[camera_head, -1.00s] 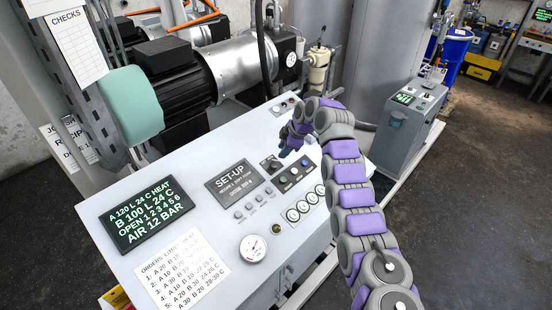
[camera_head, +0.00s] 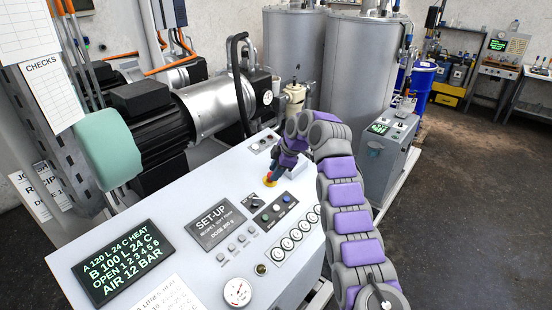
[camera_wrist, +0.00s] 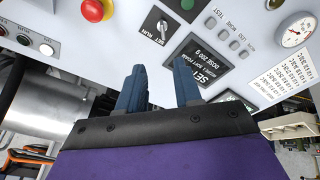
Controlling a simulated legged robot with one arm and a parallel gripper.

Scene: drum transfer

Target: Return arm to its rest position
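My purple and grey arm reaches up from the lower right in the head view. My gripper (camera_head: 274,178) is over the upper part of the white control panel, near a red button with a yellow base (camera_head: 270,181). In the wrist view my gripper (camera_wrist: 157,84) has two blue fingers standing apart with nothing between them. The selector switch (camera_wrist: 162,27) and the SET-UP display (camera_wrist: 201,62) lie in front of the fingers. The red button (camera_wrist: 93,10) is at the top left there. The fingers do not visibly touch the panel.
The control panel (camera_head: 165,232) carries a green-text screen (camera_head: 123,260), a gauge (camera_head: 237,292) and several buttons. A motor (camera_head: 150,120) stands behind it. Two grey tanks (camera_head: 365,75) and a grey cabinet (camera_head: 387,150) stand beyond. Open floor (camera_head: 460,200) is at the right.

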